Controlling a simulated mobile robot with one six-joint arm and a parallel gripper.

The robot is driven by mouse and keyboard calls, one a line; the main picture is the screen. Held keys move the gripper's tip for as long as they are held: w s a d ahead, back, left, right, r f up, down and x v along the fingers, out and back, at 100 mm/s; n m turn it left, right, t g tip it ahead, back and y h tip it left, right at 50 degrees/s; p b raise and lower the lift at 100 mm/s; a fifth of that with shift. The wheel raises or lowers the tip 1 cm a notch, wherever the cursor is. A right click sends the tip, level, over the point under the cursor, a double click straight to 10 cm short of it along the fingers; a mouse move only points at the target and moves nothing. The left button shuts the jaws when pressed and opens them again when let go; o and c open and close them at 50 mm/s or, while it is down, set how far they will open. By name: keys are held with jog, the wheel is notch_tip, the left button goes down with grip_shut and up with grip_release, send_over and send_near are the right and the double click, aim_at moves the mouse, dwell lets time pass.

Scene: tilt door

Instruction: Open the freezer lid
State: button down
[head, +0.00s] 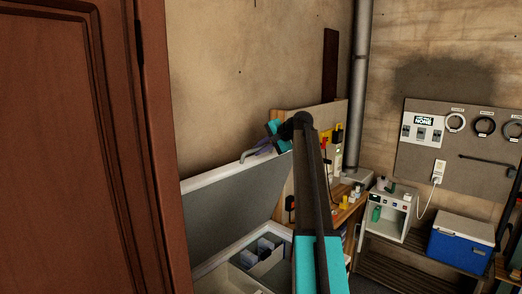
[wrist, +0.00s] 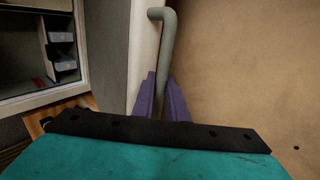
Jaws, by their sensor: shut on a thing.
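The freezer lid (head: 235,205) is raised and tilted back near the wall in the head view, its grey inner side showing. The chest freezer (head: 222,258) stands open below it. A grey bar handle (head: 246,156) is on the lid's upper edge. In the wrist view the handle (wrist: 168,45) runs down between the two purple fingers of my gripper (wrist: 163,98). My gripper (head: 264,149) is shut on the handle at the lid's top edge. The lower part of the handle is hidden by the fingers and the gripper body.
A brown wooden door (head: 80,150) fills the left side of the head view. A wooden workbench (head: 340,215) with small items stands right of the freezer. Farther right are a small white cabinet (head: 393,212) and a blue cooler (head: 460,245). The wall is close behind the lid.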

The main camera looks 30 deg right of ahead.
jog(key=c, duration=1.9)
grip_release()
jog(key=shift+f, duration=0.1)
jog(key=b+v, duration=0.5)
jog(key=v, duration=0.8)
jog(key=shift+s+d+r, duration=0.1)
jog(key=shift+s+r, duration=0.15)
jog(key=shift+s, duration=0.05)
